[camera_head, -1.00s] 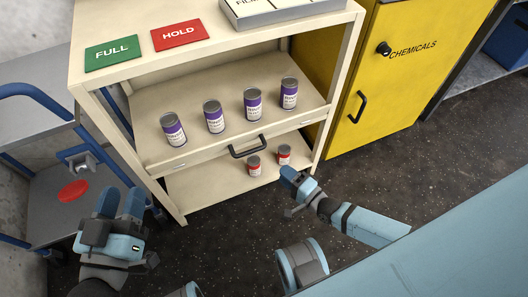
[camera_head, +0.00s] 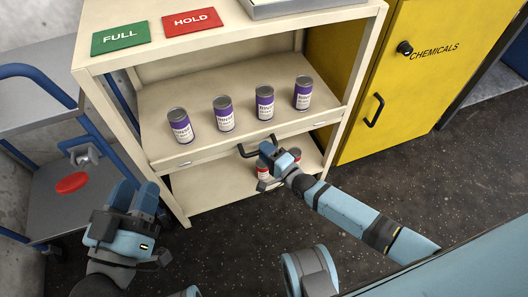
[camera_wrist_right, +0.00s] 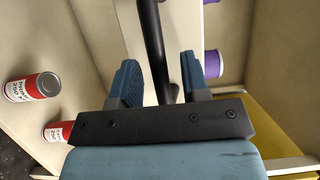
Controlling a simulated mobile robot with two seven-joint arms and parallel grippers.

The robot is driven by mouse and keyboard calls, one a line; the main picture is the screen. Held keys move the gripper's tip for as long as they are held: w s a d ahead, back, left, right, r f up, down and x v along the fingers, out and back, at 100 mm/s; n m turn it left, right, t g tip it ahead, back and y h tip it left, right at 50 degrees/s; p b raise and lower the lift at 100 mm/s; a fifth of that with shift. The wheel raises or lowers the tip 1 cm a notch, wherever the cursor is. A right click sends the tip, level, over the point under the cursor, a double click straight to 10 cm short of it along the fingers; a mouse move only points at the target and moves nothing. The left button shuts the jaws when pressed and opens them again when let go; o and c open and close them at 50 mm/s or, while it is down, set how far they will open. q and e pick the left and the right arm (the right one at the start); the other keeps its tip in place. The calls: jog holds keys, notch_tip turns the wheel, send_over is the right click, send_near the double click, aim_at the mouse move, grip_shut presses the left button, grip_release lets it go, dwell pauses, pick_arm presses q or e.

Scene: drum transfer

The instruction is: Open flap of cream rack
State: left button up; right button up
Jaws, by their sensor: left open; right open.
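The cream rack (camera_head: 93,92) stands ahead with a narrow front flap (camera_head: 213,151) along its middle shelf. The flap carries a black bar handle (camera_head: 246,152) and appears closed. My right gripper (camera_head: 268,152) is at the handle, partly covering its right end. In the right wrist view the dark handle bar (camera_wrist_right: 150,30) runs between the two open blue fingers (camera_wrist_right: 157,75), with a gap visible on each side. My left gripper (camera_head: 135,197) is open and empty, low at the left, in front of the rack's left post and apart from it.
Several purple-labelled cans (camera_head: 225,114) stand on the middle shelf. Red-labelled cans (camera_wrist_right: 34,86) stand on the shelf below, partly hidden by my right gripper. A yellow cabinet (camera_head: 372,75) is at the right. A blue-framed cart (camera_head: 35,135) is at the left.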

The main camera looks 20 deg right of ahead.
pick_arm(q)
jog(key=shift+f, duration=0.25)
pick_arm(e)
jog(key=shift+w+a, duration=0.2)
jog(key=shift+w, duration=0.25)
